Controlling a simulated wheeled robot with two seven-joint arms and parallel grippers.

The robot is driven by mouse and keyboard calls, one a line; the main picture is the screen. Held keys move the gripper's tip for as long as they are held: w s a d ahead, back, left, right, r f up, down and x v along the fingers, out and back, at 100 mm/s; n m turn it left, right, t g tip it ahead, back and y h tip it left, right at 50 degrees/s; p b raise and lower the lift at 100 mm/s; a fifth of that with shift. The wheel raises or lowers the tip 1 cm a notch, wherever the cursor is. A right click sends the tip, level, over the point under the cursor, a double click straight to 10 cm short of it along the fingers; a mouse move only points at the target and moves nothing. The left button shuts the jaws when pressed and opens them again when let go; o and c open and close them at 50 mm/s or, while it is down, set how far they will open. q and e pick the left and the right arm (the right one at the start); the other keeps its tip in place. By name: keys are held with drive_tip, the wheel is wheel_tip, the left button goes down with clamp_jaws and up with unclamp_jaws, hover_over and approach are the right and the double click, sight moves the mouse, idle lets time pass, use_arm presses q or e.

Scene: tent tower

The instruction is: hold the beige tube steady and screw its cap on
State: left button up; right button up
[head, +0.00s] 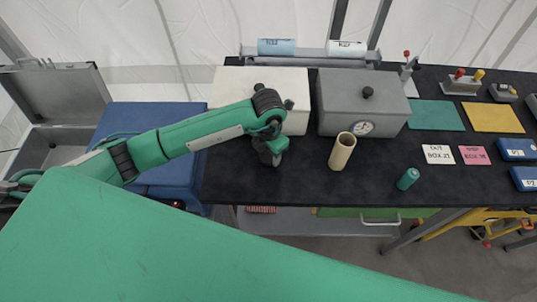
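The beige tube (342,152) stands on the black table, leaning slightly in the picture, with an open, dark top. A small teal cylinder (408,179) sits to its right near the table's front edge; it may be the cap, and it is apart from the tube. My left gripper (275,160) points down over the table to the left of the tube, touching neither the tube nor the teal cylinder. Its fingers are small and dark, so I cannot tell whether they are open. My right gripper is not in view.
A grey box with a dial (362,103) and a white box (232,80) stand behind. Green (436,115) and yellow (493,117) mats, a white card (438,154), a pink card (474,155) and blue bins (516,149) lie to the right. The table's front strip is mostly clear.

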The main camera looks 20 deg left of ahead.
use_arm(q)
drive_tip(key=c, duration=0.3)
drive_tip(key=shift+c, duration=0.2)
drive_tip(key=shift+r, duration=0.1)
drive_tip(key=shift+r, duration=0.5)
wheel_tip(320, 180, up, 11)
drive_tip(key=b, duration=0.3)
wheel_tip(320, 180, up, 8)
hover_over(269, 155)
drive_tip(key=shift+f+b, duration=0.1)
drive_tip(key=shift+b, duration=0.25)
